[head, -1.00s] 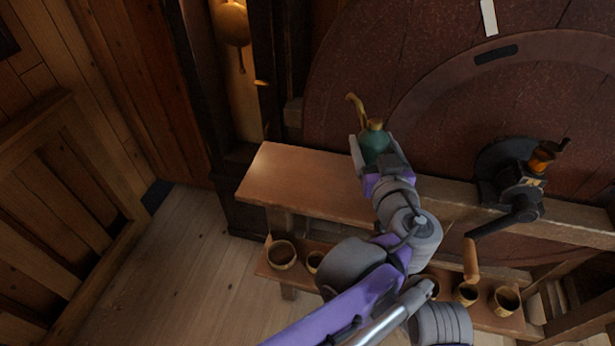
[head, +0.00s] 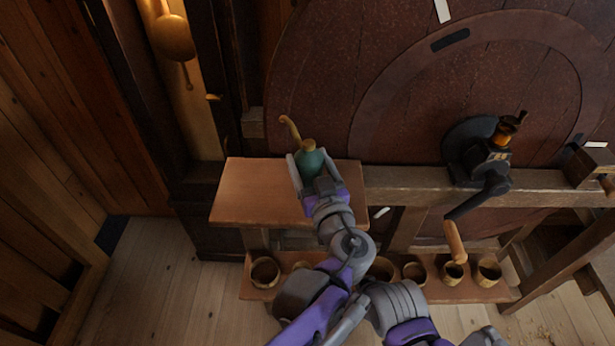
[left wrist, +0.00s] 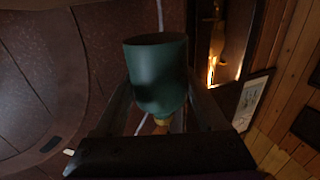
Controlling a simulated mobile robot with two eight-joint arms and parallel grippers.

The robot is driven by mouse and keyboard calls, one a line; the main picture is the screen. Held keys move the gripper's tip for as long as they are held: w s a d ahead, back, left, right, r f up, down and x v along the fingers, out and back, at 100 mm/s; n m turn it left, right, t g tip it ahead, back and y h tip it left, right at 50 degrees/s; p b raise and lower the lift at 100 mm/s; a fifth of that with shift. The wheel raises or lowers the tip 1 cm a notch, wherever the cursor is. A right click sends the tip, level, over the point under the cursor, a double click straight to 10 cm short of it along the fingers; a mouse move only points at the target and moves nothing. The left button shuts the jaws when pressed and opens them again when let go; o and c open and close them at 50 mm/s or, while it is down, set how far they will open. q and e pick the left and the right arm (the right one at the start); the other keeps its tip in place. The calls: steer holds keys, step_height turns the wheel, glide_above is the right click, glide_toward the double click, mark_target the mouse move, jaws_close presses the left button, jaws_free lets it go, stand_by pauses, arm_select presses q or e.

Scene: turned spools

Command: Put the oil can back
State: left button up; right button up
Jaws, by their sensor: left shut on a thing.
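The oil can (head: 311,162) has a dark green body with a brass top and a curved brass spout that points up and left in the head view. My left gripper (head: 308,170) is shut around its body, one finger on each side. The can shows over the far right part of a wooden shelf (head: 250,192); I cannot tell whether its base touches the board. In the left wrist view the green can (left wrist: 157,78) fills the middle, between the fingers, with a bit of brass at its lower end. My right gripper is not in view.
A large dark red wheel (head: 400,75) stands behind the shelf. A black crank (head: 484,165) with a wooden handle sits to the right. Several round wooden cups (head: 265,272) stand on a lower board. The upper shelf's left part is bare.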

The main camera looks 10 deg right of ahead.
arm_select(q)
steer(key=shift+f, duration=1.9)
steer(key=shift+a, duration=0.1)
steer(key=shift+f+b, duration=0.15)
steer(key=shift+b, duration=0.15)
steer(key=o, duration=1.5)
steer(key=shift+c, duration=0.2)
